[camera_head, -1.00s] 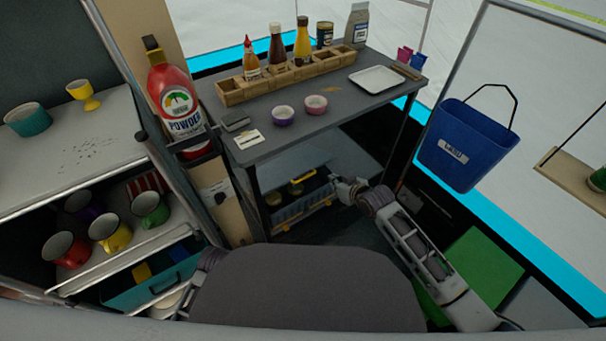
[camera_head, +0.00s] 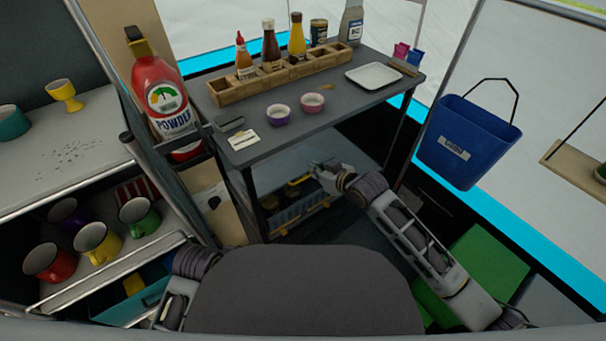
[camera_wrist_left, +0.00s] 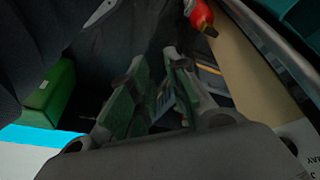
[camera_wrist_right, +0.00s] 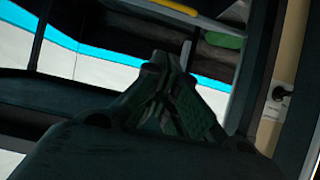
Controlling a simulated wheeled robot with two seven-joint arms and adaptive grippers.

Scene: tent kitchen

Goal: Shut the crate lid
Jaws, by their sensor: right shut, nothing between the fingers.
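The crate (camera_head: 292,217) is grey with yellow fittings and stands on the low shelf under the dark table. Its interior looks dark, with contents hard to make out. A grey panel behind it, seemingly the raised lid, is partly hidden by the tabletop and my right arm. My right gripper (camera_head: 322,172) is at the crate's right rear, shut and empty; whether it touches the lid I cannot tell. Its closed fingers show in the right wrist view (camera_wrist_right: 160,65). My left gripper (camera_wrist_left: 154,60) has its fingers apart and empty, low beside the left counter.
The table (camera_head: 330,120) above the crate carries a wooden bottle rack (camera_head: 235,90), two small bowls and a white tray (camera_head: 374,76). A blue bin (camera_head: 465,145) hangs at right. Shelves with mugs (camera_head: 97,242) and a red powder bottle (camera_head: 160,95) stand at left.

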